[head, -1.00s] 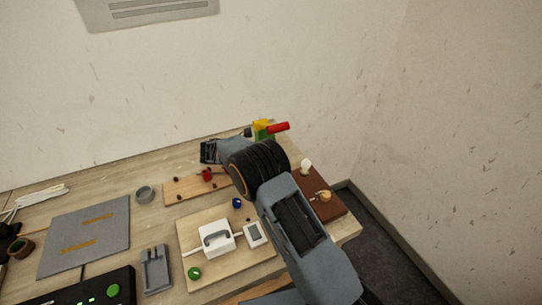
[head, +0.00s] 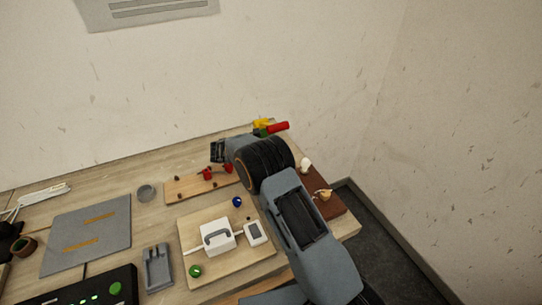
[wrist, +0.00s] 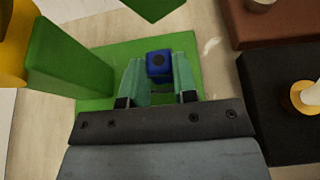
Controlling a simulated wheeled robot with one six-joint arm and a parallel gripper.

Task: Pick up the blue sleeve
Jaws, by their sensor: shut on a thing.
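In the wrist view, the blue sleeve (wrist: 159,65) is a small blue block with a dark round hole in its top. My gripper (wrist: 160,76) is shut on it, with a pale green finger on each side. The sleeve is over a green base (wrist: 95,105) with upright green walls (wrist: 70,55); I cannot tell whether it touches the base. In the head view, my arm hides the sleeve and the fingertips.
A yellow piece (wrist: 12,45) stands left of the green wall. A black block (wrist: 275,85) and a brown block (wrist: 270,22) are at right. In the head view, a red bar (head: 278,127) sticks out behind my arm, and a wooden board (head: 190,187) lies left.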

